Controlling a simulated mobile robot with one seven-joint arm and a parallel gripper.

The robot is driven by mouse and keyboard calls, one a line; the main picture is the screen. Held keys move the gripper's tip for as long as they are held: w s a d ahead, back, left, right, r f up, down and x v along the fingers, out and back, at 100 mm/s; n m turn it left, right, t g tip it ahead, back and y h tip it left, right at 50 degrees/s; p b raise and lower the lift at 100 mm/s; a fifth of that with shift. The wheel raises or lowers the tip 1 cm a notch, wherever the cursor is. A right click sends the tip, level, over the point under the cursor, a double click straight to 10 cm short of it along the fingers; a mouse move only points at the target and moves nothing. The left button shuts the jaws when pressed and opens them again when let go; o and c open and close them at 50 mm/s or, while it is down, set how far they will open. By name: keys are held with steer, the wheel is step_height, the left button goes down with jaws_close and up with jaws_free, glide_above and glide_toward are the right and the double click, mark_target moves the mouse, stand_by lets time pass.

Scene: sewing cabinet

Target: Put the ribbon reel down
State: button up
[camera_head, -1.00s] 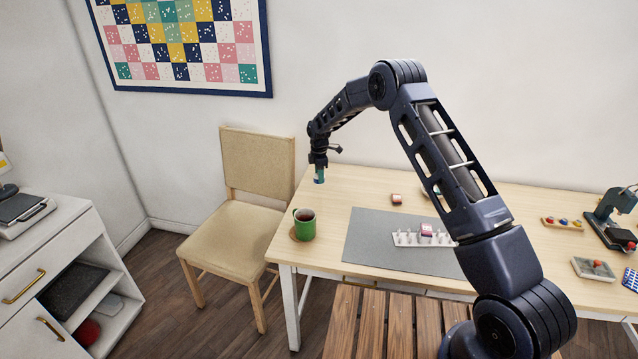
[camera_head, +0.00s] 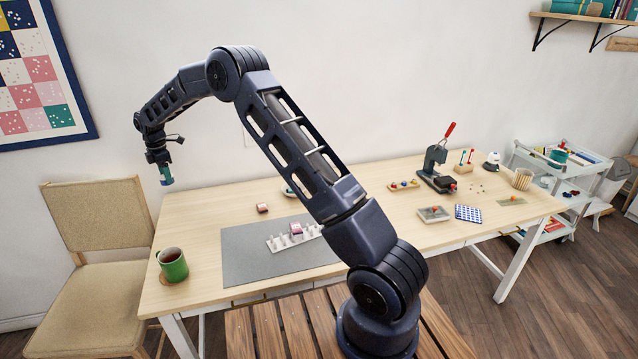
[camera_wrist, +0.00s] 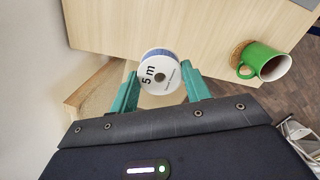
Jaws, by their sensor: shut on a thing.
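The ribbon reel (camera_wrist: 158,72) is a white disc marked "5 m" with a blue edge in the wrist view. My gripper (camera_wrist: 160,88) is shut on it, with a teal finger on each side. In the head view my gripper (camera_head: 166,180) hangs at the left, above the back left end of the table (camera_head: 208,205). The reel is too small there to make out clearly. In the wrist view it appears over the table's edge, with the chair partly behind it.
A green mug (camera_head: 172,265) stands on a coaster near the table's front left corner. A grey mat (camera_head: 262,262) bears a white pegged rack (camera_head: 282,243) with a pink reel. A small red item (camera_head: 262,208) lies behind the mat. A chair (camera_head: 98,225) stands at the left.

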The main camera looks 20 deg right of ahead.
steer(key=w+d+m, duration=0.3)
steer(key=w+d, duration=0.1)
steer(key=d, duration=1.1)
steer(key=w+d+m, duration=0.2)
steer(key=w+d, duration=0.2)
steer(key=d, duration=1)
steer(key=w+d+m, duration=0.3)
steer(key=w+d, duration=0.1)
steer(key=d, duration=1.1)
steer(key=s+d+m, duration=0.3)
steer(key=s+d, duration=0.2)
steer(key=d, duration=1)
steer(key=s+d+m, duration=0.3)
steer(key=s+d, duration=0.1)
steer(key=d, duration=1)
steer(key=s+d+m, duration=0.3)
steer(key=s+d, duration=0.2)
steer(key=d, duration=1)
step_height(320, 180, down, 20)
steer(key=shift+r, duration=0.1)
steer(key=o, duration=0.9)
